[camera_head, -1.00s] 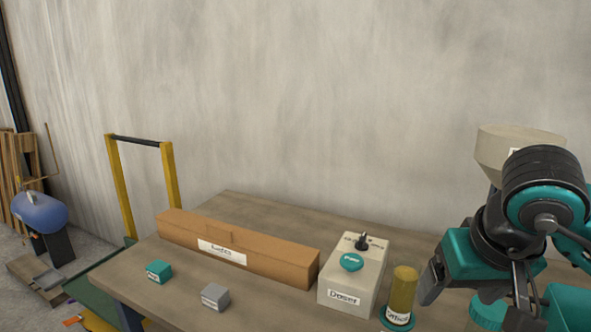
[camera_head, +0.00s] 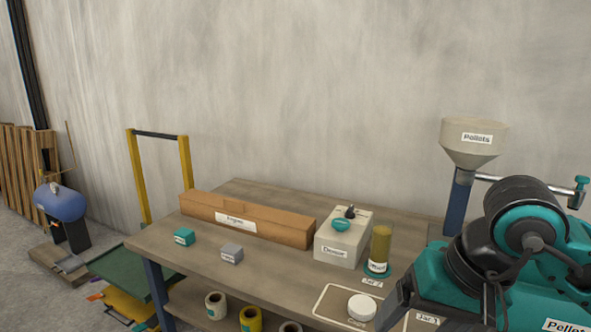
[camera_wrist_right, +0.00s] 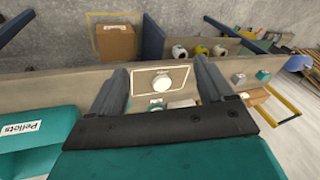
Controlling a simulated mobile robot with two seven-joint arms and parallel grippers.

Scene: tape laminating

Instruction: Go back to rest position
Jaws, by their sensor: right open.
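My right gripper (camera_wrist_right: 160,98) is open in the right wrist view, with its two dark fingers apart and nothing between them touching either one. Beyond the fingers, a round white lid (camera_wrist_right: 159,83) lies on the table inside a pale outlined rectangle. In the head view my right arm, black and teal, stands at the lower right, with its gripper (camera_head: 392,308) partly cut off by the bottom edge, close to the right of the white lid (camera_head: 361,307). My left gripper is not in view.
The wooden table (camera_head: 190,262) holds a long brown box (camera_head: 280,230), a doser (camera_head: 338,250), an amber cylinder (camera_head: 381,245), a teal block (camera_head: 184,237) and a grey block (camera_head: 231,253). A pellets hopper (camera_head: 472,143) stands at the right. Tape rolls (camera_head: 250,318) sit on the lower shelf. A yellow-framed cart (camera_head: 140,180) stands left.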

